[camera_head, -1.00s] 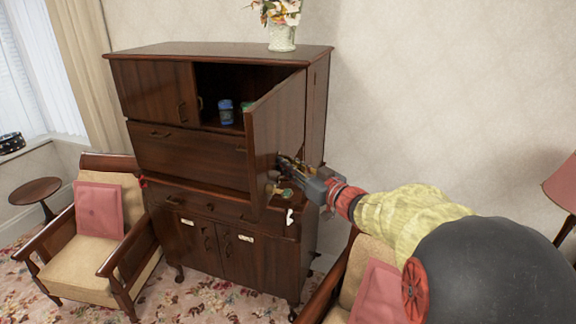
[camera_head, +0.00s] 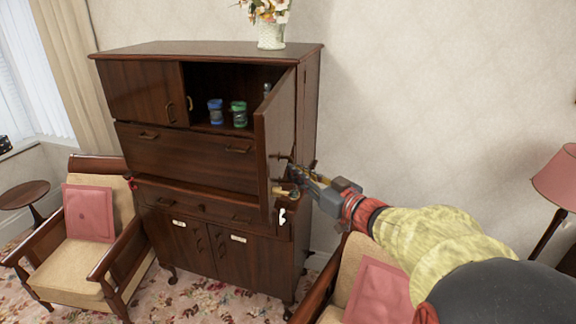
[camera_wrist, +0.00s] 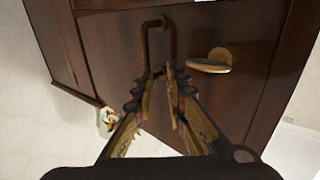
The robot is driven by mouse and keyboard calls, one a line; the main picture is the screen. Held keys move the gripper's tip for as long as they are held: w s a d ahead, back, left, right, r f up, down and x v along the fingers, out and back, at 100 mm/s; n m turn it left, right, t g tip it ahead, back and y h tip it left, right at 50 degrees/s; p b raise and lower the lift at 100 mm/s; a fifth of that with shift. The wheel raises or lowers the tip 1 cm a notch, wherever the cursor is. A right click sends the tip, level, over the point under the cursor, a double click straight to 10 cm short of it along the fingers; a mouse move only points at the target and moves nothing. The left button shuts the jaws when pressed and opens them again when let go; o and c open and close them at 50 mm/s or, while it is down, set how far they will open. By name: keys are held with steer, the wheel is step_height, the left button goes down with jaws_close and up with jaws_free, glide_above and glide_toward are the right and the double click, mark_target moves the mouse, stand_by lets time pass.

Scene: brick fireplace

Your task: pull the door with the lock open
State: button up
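The dark wooden door with the lock (camera_head: 273,140) is the upper right door of the cabinet. It is swung well open toward the right. Its brass lock (camera_wrist: 213,62), with a flat lever or key, sits beside the bronze bar handle (camera_wrist: 148,45) in the wrist view. My gripper (camera_head: 292,170) is at the door's front face; its fingers (camera_wrist: 165,76) are close together on the handle's end in the wrist view. The exact contact is partly hidden by the fingers.
The open compartment holds a blue jar (camera_head: 216,111) and a green jar (camera_head: 239,114). A flower vase (camera_head: 271,35) stands on the cabinet top (camera_head: 190,48). Armchairs stand left (camera_head: 90,225) and right front (camera_head: 345,290); a lamp (camera_head: 560,180) is far right.

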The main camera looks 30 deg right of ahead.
steer(key=s, duration=0.5)
steer(key=shift+d, duration=0.15)
steer(key=shift+f, duration=0.1)
stand_by(0.3)
